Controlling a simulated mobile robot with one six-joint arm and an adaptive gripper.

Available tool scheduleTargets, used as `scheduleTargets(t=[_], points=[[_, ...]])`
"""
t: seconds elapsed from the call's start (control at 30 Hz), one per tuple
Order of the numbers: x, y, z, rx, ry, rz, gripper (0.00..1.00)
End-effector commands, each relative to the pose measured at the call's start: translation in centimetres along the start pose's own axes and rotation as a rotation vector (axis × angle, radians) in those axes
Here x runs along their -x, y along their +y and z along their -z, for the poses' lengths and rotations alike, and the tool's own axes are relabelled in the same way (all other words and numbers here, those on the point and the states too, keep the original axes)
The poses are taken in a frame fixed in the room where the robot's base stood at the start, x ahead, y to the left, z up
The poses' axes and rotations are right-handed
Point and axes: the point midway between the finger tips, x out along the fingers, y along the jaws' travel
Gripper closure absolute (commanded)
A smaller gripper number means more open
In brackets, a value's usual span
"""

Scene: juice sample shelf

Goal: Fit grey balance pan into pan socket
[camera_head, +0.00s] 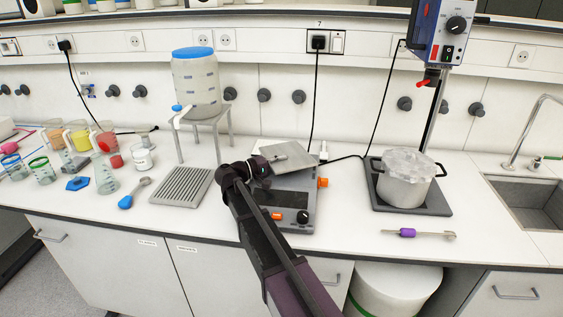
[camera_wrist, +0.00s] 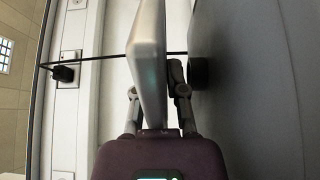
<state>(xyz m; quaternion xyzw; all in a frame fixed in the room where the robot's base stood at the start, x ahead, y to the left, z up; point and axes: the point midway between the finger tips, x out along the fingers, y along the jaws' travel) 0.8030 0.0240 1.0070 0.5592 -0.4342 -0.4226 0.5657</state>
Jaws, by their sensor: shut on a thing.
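The grey balance pan (camera_head: 291,157) is a flat, square metal plate. My gripper (camera_head: 262,170) is shut on its left edge and holds it slightly tilted over the rear part of the balance (camera_head: 285,213). In the wrist view the pan (camera_wrist: 149,65) shows edge-on between the two fingers of my gripper (camera_wrist: 157,97). The balance has a dark front panel and orange knobs. The pan socket is not visible; the pan and my arm cover that part of the balance. I cannot tell whether the pan touches the balance.
A ribbed grey tray (camera_head: 182,186) lies left of the balance. A stand (camera_head: 205,126) carries a water container. A black cable runs behind the balance.

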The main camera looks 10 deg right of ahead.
Motion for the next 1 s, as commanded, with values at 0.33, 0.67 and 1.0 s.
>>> scheduleTargets(t=[0.33,0.67,1.0], points=[[0.0,0.0,0.0,0.000,0.000,-0.001,0.43],[0.1,0.0,0.0,0.000,0.000,0.001,0.43],[2.7,0.0,0.0,0.000,0.002,0.000,0.43]])
